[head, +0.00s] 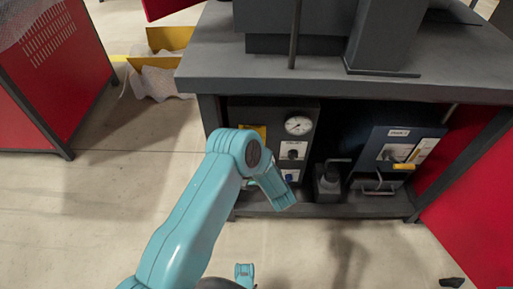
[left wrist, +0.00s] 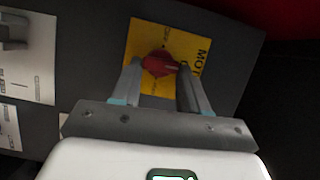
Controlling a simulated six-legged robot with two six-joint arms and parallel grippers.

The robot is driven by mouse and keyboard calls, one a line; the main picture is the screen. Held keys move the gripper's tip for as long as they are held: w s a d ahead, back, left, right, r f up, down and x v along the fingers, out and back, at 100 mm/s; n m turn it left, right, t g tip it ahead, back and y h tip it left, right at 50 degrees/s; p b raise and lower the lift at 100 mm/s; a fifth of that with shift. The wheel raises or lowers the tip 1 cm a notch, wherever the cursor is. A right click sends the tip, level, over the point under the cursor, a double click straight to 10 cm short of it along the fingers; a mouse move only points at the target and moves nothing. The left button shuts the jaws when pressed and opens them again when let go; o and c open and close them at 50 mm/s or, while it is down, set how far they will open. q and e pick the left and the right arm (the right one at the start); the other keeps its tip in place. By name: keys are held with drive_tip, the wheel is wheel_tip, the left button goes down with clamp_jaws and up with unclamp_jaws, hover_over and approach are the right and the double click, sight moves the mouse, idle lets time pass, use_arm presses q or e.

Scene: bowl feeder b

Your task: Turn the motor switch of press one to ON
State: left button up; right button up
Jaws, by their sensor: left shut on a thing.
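The motor switch is a red knob (left wrist: 158,66) on a yellow plate (left wrist: 145,36) in the left wrist view. The plate carries dark lettering, partly hidden, that begins "MOT". A pale mark on the knob points toward the right of the picture. My left gripper (left wrist: 160,70) is shut on the knob, one finger on each side. In the head view the yellow plate (head: 259,131) shows on the dark control box (head: 272,113) under the bench. There my arm hides the knob and the left fingertips.
The control box carries a round gauge (head: 298,125) and labelled controls below it. A small dark device (head: 328,181) and a blue box (head: 401,150) stand to its right on the lower shelf. The grey bench top (head: 217,57) overhangs them. Floor in front is mostly clear.

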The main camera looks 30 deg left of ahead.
use_arm(q)
drive_tip(key=shift+m, duration=0.3)
idle(0.4)
drive_tip(key=o, duration=1.1)
drive_tip(key=shift+c, duration=0.2)
drive_tip(key=p+v, duration=0.4)
drive_tip(key=v, duration=1.2)
drive_tip(key=shift+f, duration=0.2)
drive_tip(key=shift+d, duration=0.1)
